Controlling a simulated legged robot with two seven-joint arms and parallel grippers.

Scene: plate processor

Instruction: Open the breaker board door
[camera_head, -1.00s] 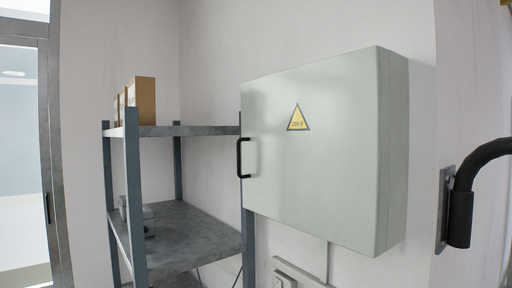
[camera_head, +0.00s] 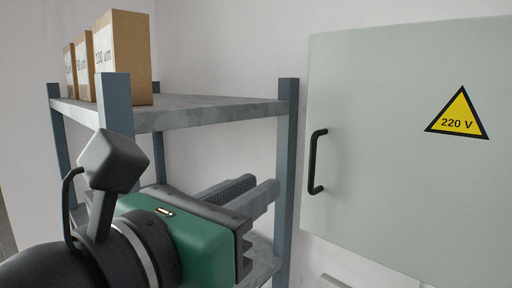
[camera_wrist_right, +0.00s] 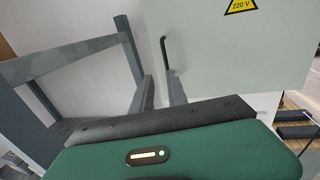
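The breaker board door (camera_head: 390,150) is a pale grey-green panel on the right in the head view, and it is shut. It also shows in the right wrist view (camera_wrist_right: 235,55). Its black upright handle (camera_head: 314,162) is near the door's left edge. My right gripper (camera_head: 252,190) is open and empty, to the left of the handle and a little lower in the head view. In the right wrist view its two fingers (camera_wrist_right: 162,92) are apart, and the handle (camera_wrist_right: 165,52) shows beyond them, not between them. My left gripper is out of view.
A metal shelf rack (camera_head: 190,112) stands left of the board, with its post (camera_head: 287,160) near my right gripper. Cardboard boxes (camera_head: 122,60) stand on its upper shelf. A yellow 220 V warning sign (camera_head: 458,115) is on the door.

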